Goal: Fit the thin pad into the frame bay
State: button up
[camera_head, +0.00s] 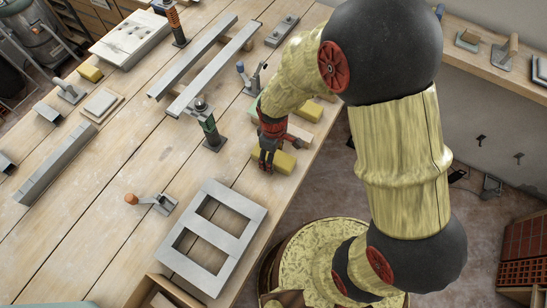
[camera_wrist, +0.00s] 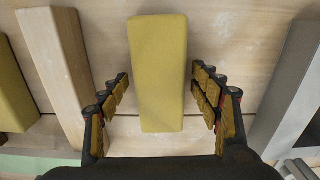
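A yellow pad (camera_head: 284,162) lies on the wooden table near its right edge. In the wrist view the yellow pad (camera_wrist: 160,75) lies between my fingers, with a gap on each side. My gripper (camera_head: 267,163) is open and points down over the pad; it also shows in the wrist view (camera_wrist: 160,100). In the head view my fingers hide part of the pad. The grey frame (camera_head: 245,208) lies flat near the table's front edge, with two rectangular bays. Both bays look empty.
A wooden block (camera_wrist: 58,75) and another yellow pad (camera_wrist: 12,85) lie left of the pad in the wrist view. Bare table lies between pad and frame.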

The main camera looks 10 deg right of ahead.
jog(key=c, duration=1)
jog(key=shift+r, duration=0.1)
jog(key=shift+c, duration=0.3)
